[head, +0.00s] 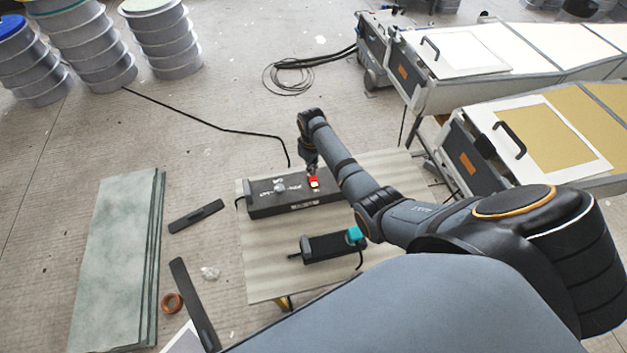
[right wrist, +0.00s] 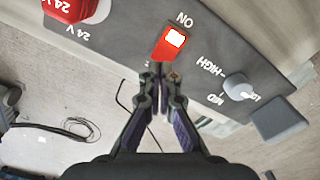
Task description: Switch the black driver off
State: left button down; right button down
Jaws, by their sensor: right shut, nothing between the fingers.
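The black driver (head: 262,205) is a long dark box lying on the pale work table. Its top carries a red rocker switch (head: 313,183) with a bright white patch. In the right wrist view the red switch (right wrist: 169,44) sits beside the label ON, and its white patch is at the end nearer that label. A grey knob (right wrist: 238,87) marked HIGH, MID and a partly hidden third word is to its right. My right gripper (right wrist: 162,77) is shut and empty, its tips just below the switch; contact cannot be told. In the head view my right gripper (head: 311,168) is over the driver's switch end. My left gripper is not in view.
A smaller black box (head: 328,247) with a teal part lies nearer on the table (head: 265,275). A red 24V part (right wrist: 70,10) is on the driver's panel at the upper left. White-topped moulds (head: 545,140) stand at the right. Drums and grey-green sheets are on the left floor.

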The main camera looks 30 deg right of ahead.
jog(key=shift+f+b, duration=0.7)
jog(key=shift+f, duration=0.4)
dwell(0.3)
jog(key=shift+r, duration=0.1)
notch_tip(320, 180, up, 7)
jog(key=p, duration=0.8)
jog(key=shift+r, duration=0.1)
jog(key=shift+f, duration=0.2)
